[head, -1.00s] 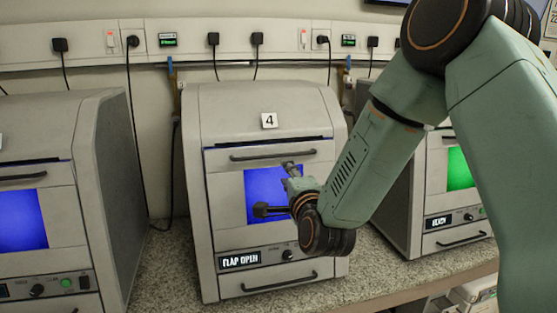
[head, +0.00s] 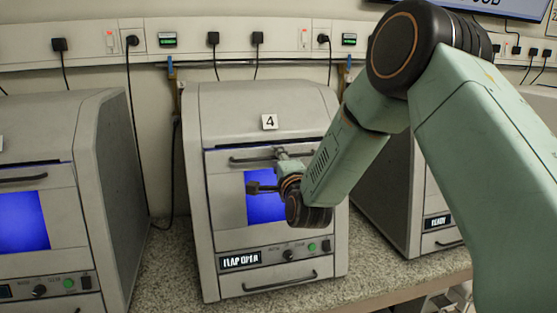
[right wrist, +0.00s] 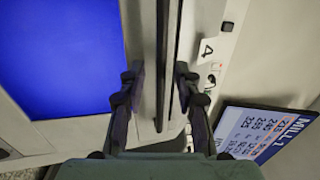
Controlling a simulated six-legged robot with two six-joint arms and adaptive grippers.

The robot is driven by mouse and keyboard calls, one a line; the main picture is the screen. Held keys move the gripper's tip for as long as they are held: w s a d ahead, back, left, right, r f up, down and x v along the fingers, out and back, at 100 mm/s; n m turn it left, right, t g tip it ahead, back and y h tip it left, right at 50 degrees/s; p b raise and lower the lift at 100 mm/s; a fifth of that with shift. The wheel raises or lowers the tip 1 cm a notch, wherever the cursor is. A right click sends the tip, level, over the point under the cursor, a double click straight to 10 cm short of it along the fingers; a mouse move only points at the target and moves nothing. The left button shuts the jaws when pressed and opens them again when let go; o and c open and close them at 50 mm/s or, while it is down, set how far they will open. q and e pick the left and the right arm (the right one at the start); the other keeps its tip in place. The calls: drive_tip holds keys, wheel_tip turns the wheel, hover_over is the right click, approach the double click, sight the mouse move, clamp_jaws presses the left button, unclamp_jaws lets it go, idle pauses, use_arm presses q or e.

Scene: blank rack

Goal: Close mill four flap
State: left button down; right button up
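Mill four (head: 262,100) is the grey box in the middle of the head view, with a "4" label (head: 269,122). Its display (head: 240,260) reads FLAP OPEN. The flap (head: 225,170) is the upper front panel, with a dark bar handle (head: 243,160) and a dark slot above it. My right gripper (head: 268,171) is open in front of the flap, over the blue screen and the handle's right part. In the right wrist view its fingers (right wrist: 158,88) stand apart on either side of the handle (right wrist: 162,50); contact cannot be told. My left gripper is not in view.
A similar mill (head: 50,190) stands at left and another (head: 400,200), reading READY, at right, partly behind my arm. The speckled bench top (head: 165,275) is clear between them. Sockets with hanging cables line the wall. A "MILL 1" board (right wrist: 250,135) shows in the wrist view.

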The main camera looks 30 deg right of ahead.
drive_tip(key=shift+c, duration=0.4)
clamp_jaws()
